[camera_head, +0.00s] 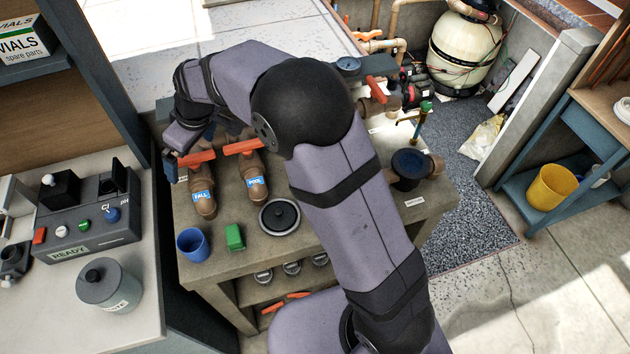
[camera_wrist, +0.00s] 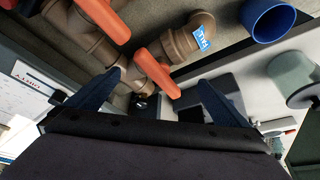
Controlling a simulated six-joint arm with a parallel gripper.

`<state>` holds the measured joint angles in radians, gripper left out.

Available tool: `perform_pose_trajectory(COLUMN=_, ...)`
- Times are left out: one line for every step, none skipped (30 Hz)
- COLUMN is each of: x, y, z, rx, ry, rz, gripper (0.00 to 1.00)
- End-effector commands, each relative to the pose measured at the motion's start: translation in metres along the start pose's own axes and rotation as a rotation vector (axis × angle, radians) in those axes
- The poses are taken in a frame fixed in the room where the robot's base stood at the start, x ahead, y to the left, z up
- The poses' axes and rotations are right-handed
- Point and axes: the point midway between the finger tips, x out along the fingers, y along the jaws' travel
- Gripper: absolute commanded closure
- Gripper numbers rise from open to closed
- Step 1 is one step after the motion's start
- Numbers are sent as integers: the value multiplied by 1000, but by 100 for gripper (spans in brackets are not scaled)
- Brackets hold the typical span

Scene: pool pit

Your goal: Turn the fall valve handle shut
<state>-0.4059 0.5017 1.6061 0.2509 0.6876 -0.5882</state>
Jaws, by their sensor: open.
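The fall valve is a brown pipe (camera_head: 203,198) with a blue FALL label, at the left of the bench in the head view. Its orange handle (camera_head: 197,158) lies across the pipe. In the wrist view the fall handle (camera_wrist: 157,72) reaches down to between my fingers, and the FALL label (camera_wrist: 201,38) shows above right. My gripper (camera_wrist: 158,80) is open, one blue finger on each side of the handle's end. I cannot tell whether either finger touches it. In the head view my arm partly hides the gripper.
The pool valve's orange handle (camera_head: 242,147) is close on the right. A blue cup (camera_head: 192,245), a green block (camera_head: 235,237) and a black round lid (camera_head: 280,216) stand in front. A control box (camera_head: 85,222) is on the left counter. A shelf post (camera_head: 110,85) rises near my gripper.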

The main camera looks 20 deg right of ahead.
Motion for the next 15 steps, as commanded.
perform_pose_trajectory(x=0, y=1, z=0, rx=-27, ry=-1, rz=-12, gripper=0)
perform_pose_trajectory(x=0, y=1, z=0, rx=-47, ry=-2, rz=-21, gripper=0)
perform_pose_trajectory(x=0, y=2, z=0, rx=-74, ry=-1, rz=-31, gripper=0)
perform_pose_trajectory(x=0, y=2, z=0, rx=-94, ry=1, rz=-40, gripper=0)
perform_pose_trajectory(x=0, y=2, z=0, rx=-116, ry=-1, rz=-49, gripper=0)
perform_pose_trajectory(x=0, y=2, z=0, rx=-144, ry=-1, rz=-60, gripper=0)
perform_pose_trajectory(x=0, y=2, z=0, rx=-165, ry=-1, rz=-70, gripper=0)
perform_pose_trajectory(x=0, y=2, z=0, rx=-187, ry=-2, rz=-79, gripper=0)
perform_pose_trajectory(x=-1, y=3, z=-1, rx=-216, ry=-1, rz=-91, gripper=0)
perform_pose_trajectory(x=-1, y=3, z=-1, rx=-239, ry=-1, rz=-101, gripper=0)
perform_pose_trajectory(x=-1, y=3, z=0, rx=-262, ry=-1, rz=-110, gripper=0)
perform_pose_trajectory(x=-2, y=3, z=-1, rx=-293, ry=-2, rz=-123, gripper=0)
perform_pose_trajectory(x=-2, y=4, z=-1, rx=-317, ry=-1, rz=-133, gripper=0)
perform_pose_trajectory(x=-2, y=4, z=-1, rx=-340, ry=-2, rz=-143, gripper=0)
perform_pose_trajectory(x=-2, y=4, z=-2, rx=-372, ry=-2, rz=-156, gripper=0)
